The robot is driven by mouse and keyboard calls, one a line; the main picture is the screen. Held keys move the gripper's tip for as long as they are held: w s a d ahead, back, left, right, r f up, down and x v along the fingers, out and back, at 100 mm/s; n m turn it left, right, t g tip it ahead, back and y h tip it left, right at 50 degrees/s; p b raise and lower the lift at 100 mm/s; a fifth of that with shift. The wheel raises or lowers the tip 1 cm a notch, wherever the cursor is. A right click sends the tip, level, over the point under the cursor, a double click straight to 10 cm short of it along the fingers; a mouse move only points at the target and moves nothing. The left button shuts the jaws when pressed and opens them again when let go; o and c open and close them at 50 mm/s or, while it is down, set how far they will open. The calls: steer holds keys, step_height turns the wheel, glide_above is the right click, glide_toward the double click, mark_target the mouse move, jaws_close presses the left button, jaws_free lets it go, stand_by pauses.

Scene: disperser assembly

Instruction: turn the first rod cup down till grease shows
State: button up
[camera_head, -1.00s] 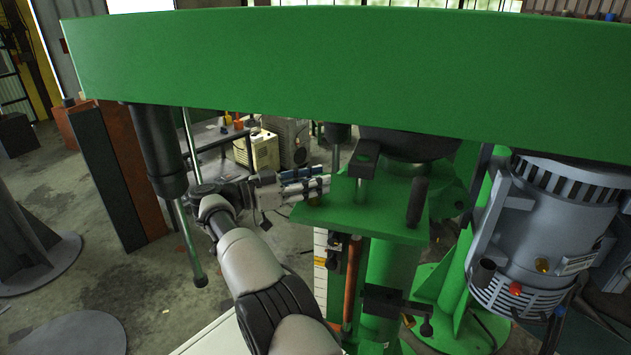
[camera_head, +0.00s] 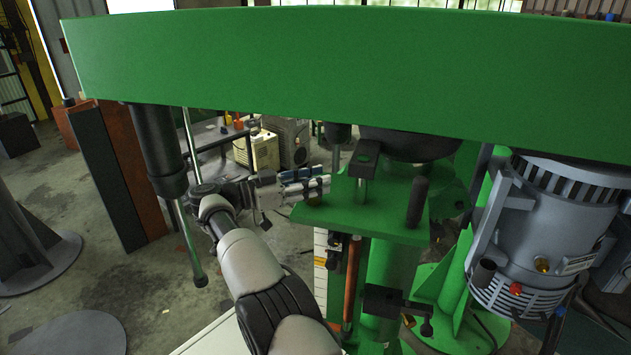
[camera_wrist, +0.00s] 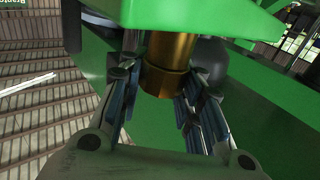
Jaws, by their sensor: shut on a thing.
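The brass rod cup (camera_wrist: 168,62) hangs beneath a green part of the machine in the wrist view, with a stepped lower rim. My gripper (camera_wrist: 157,84) has one finger on each side of the cup and is shut on it. In the head view my gripper (camera_head: 318,187) reaches in from the left at the edge of the green bracket plate (camera_head: 375,217). The cup is mostly hidden by the fingers there. I see no grease on the part of the cup that shows.
A large green beam (camera_head: 350,65) spans the top of the head view above my arm. A dark cylinder (camera_head: 155,150) and a thin steel rod (camera_head: 190,240) hang close to my wrist at left. A grey motor (camera_head: 550,230) stands at right. Open floor lies at left.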

steer(key=shift+o, duration=0.2)
steer(key=shift+f, duration=0.1)
steer(key=o, duration=0.9)
steer(key=shift+s+a, duration=0.15)
steer(key=shift+a, duration=0.05)
steer(key=shift+o, duration=0.9)
steer(key=shift+d, duration=0.15)
steer(key=shift+w+r+n+t, duration=0.3)
steer(key=shift+n+t, duration=0.1)
steer(key=shift+t, duration=0.1)
steer(key=shift+s+f+n+t+y, duration=0.1)
steer(key=shift+s+n+t+y, duration=0.05)
steer(key=shift+n+t+y, duration=0.7)
